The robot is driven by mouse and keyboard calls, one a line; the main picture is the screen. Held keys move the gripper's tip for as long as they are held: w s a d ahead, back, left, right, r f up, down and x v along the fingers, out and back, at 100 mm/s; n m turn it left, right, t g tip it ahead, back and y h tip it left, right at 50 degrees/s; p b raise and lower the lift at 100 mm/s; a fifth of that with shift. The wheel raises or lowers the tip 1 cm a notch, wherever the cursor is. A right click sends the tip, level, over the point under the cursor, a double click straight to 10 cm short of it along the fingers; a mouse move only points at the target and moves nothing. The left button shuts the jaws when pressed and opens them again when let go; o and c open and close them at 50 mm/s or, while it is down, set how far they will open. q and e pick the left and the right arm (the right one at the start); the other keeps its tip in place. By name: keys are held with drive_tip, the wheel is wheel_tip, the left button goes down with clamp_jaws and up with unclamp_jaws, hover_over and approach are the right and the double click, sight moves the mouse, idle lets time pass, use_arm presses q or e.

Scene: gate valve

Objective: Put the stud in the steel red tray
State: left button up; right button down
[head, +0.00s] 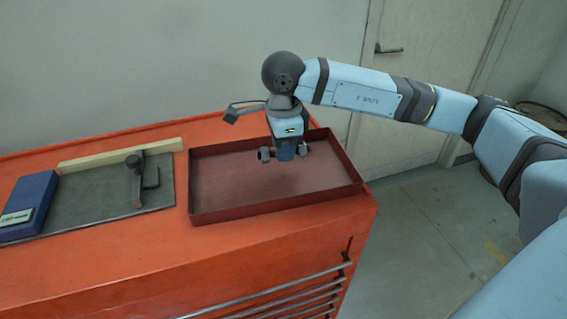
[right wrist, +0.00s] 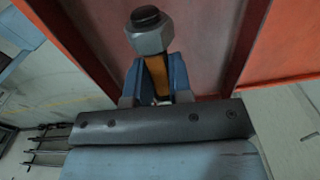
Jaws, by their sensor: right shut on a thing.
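The steel red tray (head: 230,202) sits on the right end of the orange cabinet top, and its floor and wall also show in the right wrist view (right wrist: 242,45). My right gripper (head: 286,155) is over the tray, pointing down. It is shut on the stud (right wrist: 150,38), which shows in the right wrist view with a grey hex nut and a dark end beyond the fingers. In the head view the stud (head: 265,154) shows beside the fingers, above the tray floor. Whether it touches the floor is hard to tell. My left gripper is not in view.
The orange cabinet (head: 150,255) has drawers with metal handles in front. Left of the tray lie a grey mat (head: 95,200) with a dark clamp-like tool (head: 138,180), a wooden strip (head: 115,155) and a blue box (head: 30,205). A door (head: 410,90) stands behind.

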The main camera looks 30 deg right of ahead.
sight(283, 173)
drive_tip(key=shift+f, duration=2.25)
drive_tip(key=shift+f+b, duration=0.2)
drive_tip(key=shift+b, duration=0.1)
drive_tip(key=c, duration=1)
unclamp_jaws()
drive_tip(key=shift+c, duration=0.2)
drive_tip(key=shift+r, duration=0.1)
